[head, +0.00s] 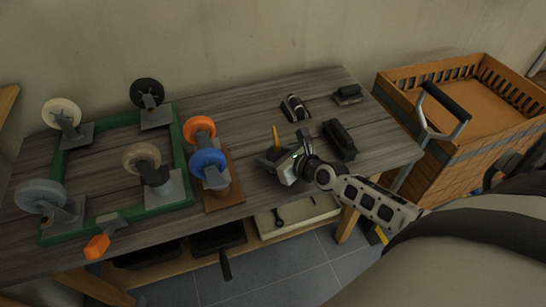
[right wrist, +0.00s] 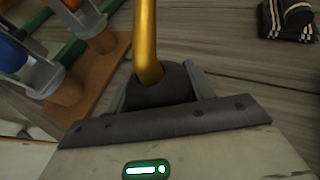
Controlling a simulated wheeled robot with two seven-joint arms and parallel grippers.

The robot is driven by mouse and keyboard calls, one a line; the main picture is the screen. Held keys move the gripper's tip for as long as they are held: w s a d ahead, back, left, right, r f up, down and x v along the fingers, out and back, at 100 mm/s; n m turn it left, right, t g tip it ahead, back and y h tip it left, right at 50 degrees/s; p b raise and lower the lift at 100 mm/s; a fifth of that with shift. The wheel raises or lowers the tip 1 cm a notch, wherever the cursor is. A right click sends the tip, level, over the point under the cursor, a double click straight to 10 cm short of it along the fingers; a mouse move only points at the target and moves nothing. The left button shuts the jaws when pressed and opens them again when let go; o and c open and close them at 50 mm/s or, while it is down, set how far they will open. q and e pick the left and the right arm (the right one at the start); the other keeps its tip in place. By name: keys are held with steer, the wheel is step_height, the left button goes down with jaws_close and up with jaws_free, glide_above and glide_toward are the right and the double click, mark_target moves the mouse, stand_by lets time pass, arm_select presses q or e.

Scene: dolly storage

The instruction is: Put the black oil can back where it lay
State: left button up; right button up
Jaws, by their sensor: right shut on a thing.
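The black oil can (head: 272,154) has a yellow spout that points up, and it is between the jaws of my right gripper (head: 279,160), over the front part of the grey wooden table to the right of the wheel board. In the right wrist view the can's dark cone top (right wrist: 163,87) and gold spout (right wrist: 147,38) stand between the fingers, and the gripper (right wrist: 163,95) is shut on it. The can's lower body is hidden, so I cannot tell whether it touches the table. My left gripper is not in view.
A brown board (head: 224,190) with orange and blue wheels stands left of the can. A green dolly frame (head: 180,158) with casters is farther left. A black block (head: 339,140), a striped dark item (head: 295,108) and a small dark item (head: 347,95) lie right and behind. A wooden crate cart (head: 455,170) stands right.

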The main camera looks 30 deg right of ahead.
steer(key=shift+f, duration=0.1)
steer(key=o, duration=1)
steer(key=shift+o, duration=0.2)
